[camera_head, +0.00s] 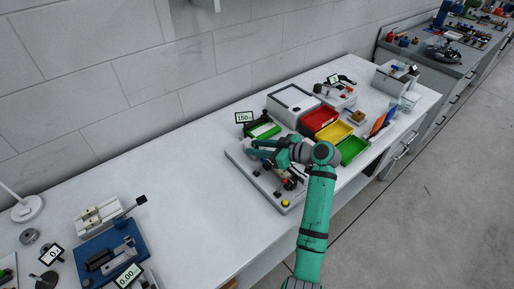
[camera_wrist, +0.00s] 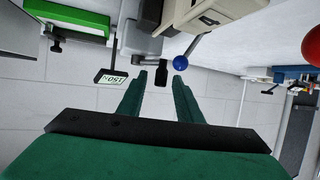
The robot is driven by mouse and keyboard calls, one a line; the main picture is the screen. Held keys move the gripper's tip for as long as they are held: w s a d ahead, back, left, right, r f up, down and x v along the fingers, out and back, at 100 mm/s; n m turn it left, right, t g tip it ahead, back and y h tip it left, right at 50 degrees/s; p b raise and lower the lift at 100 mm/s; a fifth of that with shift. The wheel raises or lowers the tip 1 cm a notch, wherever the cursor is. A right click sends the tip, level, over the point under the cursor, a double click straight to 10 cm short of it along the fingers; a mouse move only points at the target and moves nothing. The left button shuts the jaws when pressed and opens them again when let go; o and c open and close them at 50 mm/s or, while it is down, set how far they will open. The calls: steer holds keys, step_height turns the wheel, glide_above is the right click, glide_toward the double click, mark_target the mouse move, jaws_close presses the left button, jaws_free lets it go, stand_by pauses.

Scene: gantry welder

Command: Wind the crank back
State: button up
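The gantry welder stands on a pale base plate (camera_head: 284,208) on the bench, partly hidden by my arm in the head view. In the wrist view a dark crank handle (camera_wrist: 162,77) sticks out from the machine's grey body (camera_wrist: 139,42). My gripper (camera_wrist: 160,84) is open, with one green finger on each side of the crank handle in the picture. I cannot tell whether either finger touches it. In the head view my gripper (camera_head: 256,149) is over the back part of the welder, and the crank cannot be made out there.
A lever with a blue ball knob (camera_wrist: 180,62) sits close beside the right finger. A sign reading 150 (camera_head: 244,118) stands behind the welder. Red (camera_head: 318,118), yellow (camera_head: 334,132) and green (camera_head: 351,150) bins stand to the right.

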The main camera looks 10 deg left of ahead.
steer(key=v, duration=1)
steer(key=shift+w+d, duration=0.1)
